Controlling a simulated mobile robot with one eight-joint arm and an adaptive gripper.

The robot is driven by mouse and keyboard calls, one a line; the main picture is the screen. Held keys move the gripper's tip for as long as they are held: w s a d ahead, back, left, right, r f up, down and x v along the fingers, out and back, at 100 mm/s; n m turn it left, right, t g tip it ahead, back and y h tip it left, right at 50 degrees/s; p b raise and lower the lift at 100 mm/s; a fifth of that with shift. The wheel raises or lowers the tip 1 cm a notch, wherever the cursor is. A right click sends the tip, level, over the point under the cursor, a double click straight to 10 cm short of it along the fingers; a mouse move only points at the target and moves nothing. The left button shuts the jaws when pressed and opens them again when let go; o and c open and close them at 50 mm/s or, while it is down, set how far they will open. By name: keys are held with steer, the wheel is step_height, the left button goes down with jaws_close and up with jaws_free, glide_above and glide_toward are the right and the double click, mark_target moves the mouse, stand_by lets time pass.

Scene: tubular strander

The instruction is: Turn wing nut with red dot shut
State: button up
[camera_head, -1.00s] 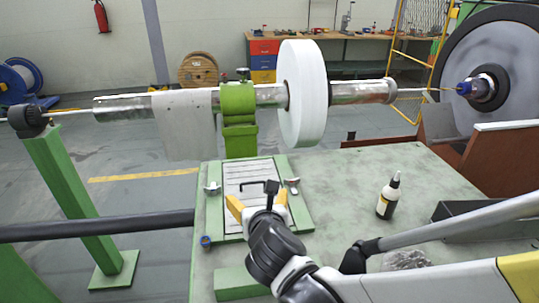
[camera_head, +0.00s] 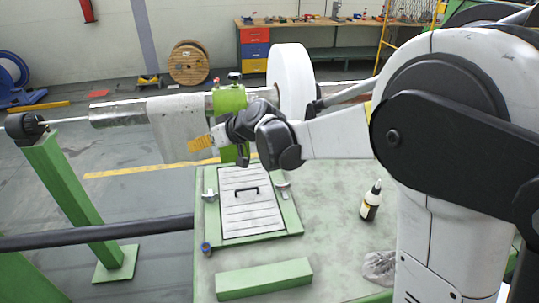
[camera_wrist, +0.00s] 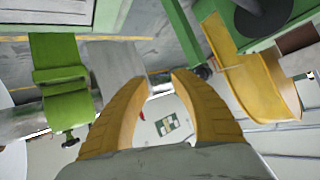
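Wing nuts sit on the frame around a white slatted cover (camera_head: 250,212) with a black handle: a left wing nut (camera_head: 209,195) and a right wing nut (camera_head: 282,190). Dark knobs (camera_head: 217,82) stand on top of the green clamp (camera_head: 230,100) around the shaft; a reddish tint shows near the left one. I cannot tell for sure which nut bears the red dot. My gripper (camera_head: 192,146) is raised in front of the hanging grey sheet, left of the clamp. In the wrist view my gripper (camera_wrist: 160,80) is open and empty, and the clamp (camera_wrist: 62,80) is at left.
The grey sheet (camera_head: 178,122) hangs over the shaft. A white disc (camera_head: 290,75) is right of the clamp. A bottle (camera_head: 371,200) and a green block (camera_head: 263,279) are on the table. A black bar (camera_head: 100,232) crosses the left. My arm covers the right side.

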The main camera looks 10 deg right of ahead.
steer(key=s+d+f+n+g+h+p, duration=0.1)
steer(key=d+f+n+g+h, duration=0.1)
steer(key=d+n, duration=0.3)
steer(key=d+f+n+g+h+p, duration=0.1)
steer(key=d+f+n+g+h, duration=0.15)
steer(key=d, duration=0.45)
steer(key=n+g+h+p, duration=0.2)
steer(key=n+g+h, duration=0.1)
steer(key=n+h, duration=0.1)
glide_above(281, 184)
steer(key=f+b, duration=0.1)
steer(key=f, duration=0.3)
steer(key=f+b, duration=0.2)
steer(key=f, duration=0.3)
steer(key=shift+w+d+f, duration=0.1)
steer(key=shift+w+f, duration=0.1)
steer(key=shift+f, duration=0.8)
jaws_close()
